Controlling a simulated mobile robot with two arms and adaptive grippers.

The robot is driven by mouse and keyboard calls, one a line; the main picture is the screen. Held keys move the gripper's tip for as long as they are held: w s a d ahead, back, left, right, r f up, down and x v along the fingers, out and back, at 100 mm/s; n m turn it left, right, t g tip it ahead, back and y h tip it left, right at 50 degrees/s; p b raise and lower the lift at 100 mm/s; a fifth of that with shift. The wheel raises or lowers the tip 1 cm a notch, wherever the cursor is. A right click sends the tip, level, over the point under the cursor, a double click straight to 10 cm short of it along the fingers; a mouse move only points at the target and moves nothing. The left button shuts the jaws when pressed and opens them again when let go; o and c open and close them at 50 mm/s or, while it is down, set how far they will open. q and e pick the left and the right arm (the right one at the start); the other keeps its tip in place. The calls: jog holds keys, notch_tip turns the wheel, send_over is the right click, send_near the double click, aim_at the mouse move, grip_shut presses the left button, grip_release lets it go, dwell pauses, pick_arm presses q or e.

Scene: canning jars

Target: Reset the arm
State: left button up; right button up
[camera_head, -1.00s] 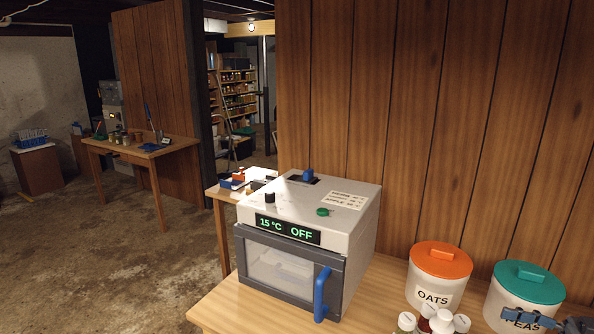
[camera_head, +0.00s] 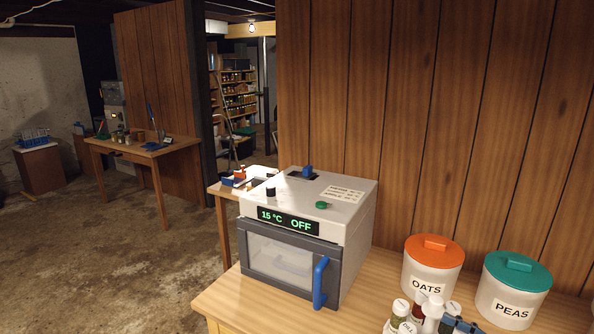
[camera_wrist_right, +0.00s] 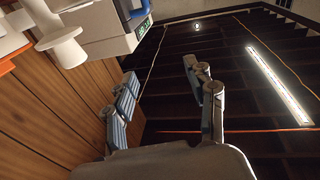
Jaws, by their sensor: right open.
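My right gripper (camera_head: 460,326) shows only in part at the bottom edge of the head view, in front of the canisters and beside the small white-capped jars. In the right wrist view my right gripper (camera_wrist_right: 160,92) has its two blue-grey fingers spread apart with nothing between them. The ceiling is behind the fingers there, so the wrist camera looks upward. My left gripper is in neither view.
A grey oven (camera_head: 300,235) with a blue handle reads 15 °C OFF on the wooden table. An OATS canister (camera_head: 432,272), a PEAS canister (camera_head: 511,293) and several small jars (camera_head: 425,312) stand right of it. Wood panelling (camera_head: 400,120) rises behind.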

jog(key=s+a+f+m+t+h, duration=0.2)
jog(key=a+f+m+h, duration=0.5)
jog(key=a+f+h, duration=0.3)
jog(key=s+f+m+g+h, duration=0.1)
jog(key=s+f+g, duration=0.15)
jog(key=s, duration=0.65)
jog(key=s+a+f+g+h, duration=0.15)
jog(key=s+g, duration=0.25)
jog(key=s, duration=0.5)
jog(key=s+f+m+g+h, duration=0.15)
jog(key=s+g, duration=0.25)
jog(key=s, duration=0.4)
notch_tip(320, 180, down, 30)
jog(key=s+g+b, duration=0.1)
jog(key=b, duration=0.4)
pick_arm(q)
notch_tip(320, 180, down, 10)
jog(key=b, duration=0.5)
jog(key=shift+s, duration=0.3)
pick_arm(e)
jog(key=s+d+f, duration=0.1)
jog(key=s+f, duration=0.7)
jog(key=f, duration=0.3)
jog(key=s+d+f+g, duration=0.1)
jog(key=s+d+f, duration=0.1)
jog(key=s+f, duration=0.7)
jog(key=shift+s+f+n, duration=0.25)
jog(key=shift+f+n, duration=0.2)
jog(key=shift+f, duration=0.45)
